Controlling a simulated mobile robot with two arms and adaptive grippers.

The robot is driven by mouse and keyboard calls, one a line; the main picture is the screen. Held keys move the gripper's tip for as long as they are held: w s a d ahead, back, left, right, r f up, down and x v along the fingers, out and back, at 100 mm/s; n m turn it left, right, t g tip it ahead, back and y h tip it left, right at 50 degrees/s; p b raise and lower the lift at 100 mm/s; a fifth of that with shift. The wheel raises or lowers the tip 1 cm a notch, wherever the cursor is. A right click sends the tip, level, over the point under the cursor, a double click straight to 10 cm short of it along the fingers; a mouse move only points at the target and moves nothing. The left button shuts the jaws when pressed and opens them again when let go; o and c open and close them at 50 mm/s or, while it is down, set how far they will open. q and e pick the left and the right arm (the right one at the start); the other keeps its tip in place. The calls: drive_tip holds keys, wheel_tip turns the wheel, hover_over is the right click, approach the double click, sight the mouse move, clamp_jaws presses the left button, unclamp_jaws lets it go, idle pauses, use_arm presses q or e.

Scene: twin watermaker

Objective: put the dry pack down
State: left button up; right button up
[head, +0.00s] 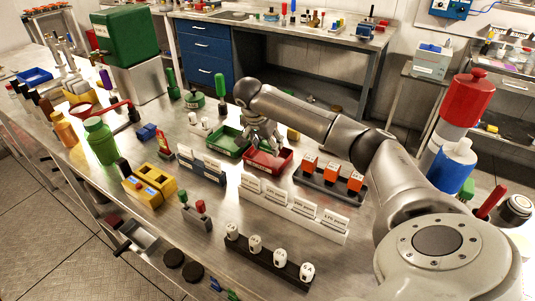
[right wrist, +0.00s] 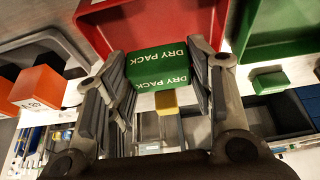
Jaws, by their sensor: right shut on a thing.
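The dry pack (right wrist: 157,66) is a green block with white "DRY PACK" lettering, seen in the right wrist view between the fingers of my right gripper (right wrist: 160,60). The gripper is shut on it. In the head view my right gripper (head: 262,138) points down at the red tray (head: 283,168) and the green tray (head: 221,149); the pack cannot be made out there. In the right wrist view the red tray (right wrist: 98,28) lies beyond the pack, and the green tray (right wrist: 292,48) is to its right. Whether the pack touches a tray, I cannot tell. My left gripper is not in view.
A dark rack with orange blocks (head: 329,172) stands right of the red tray. White labelled card holders (head: 293,205) stand in front. A green bottle (head: 101,141) and yellow block (head: 150,184) are left. A small yellow block (right wrist: 166,102) shows below the pack in the wrist view.

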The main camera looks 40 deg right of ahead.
sight(268, 151)
drive_tip(key=shift+w+d+f+b, duration=0.1)
drive_tip(key=shift+f+b, duration=0.8)
drive_tip(key=shift+f, duration=0.05)
drive_tip(key=shift+w+d+f+b, duration=0.1)
drive_tip(key=shift+f+b, duration=0.8)
drive_tip(key=shift+r, duration=0.1)
drive_tip(key=shift+f, duration=0.2)
drive_tip(key=o, duration=1)
drive_tip(key=shift+r, duration=0.1)
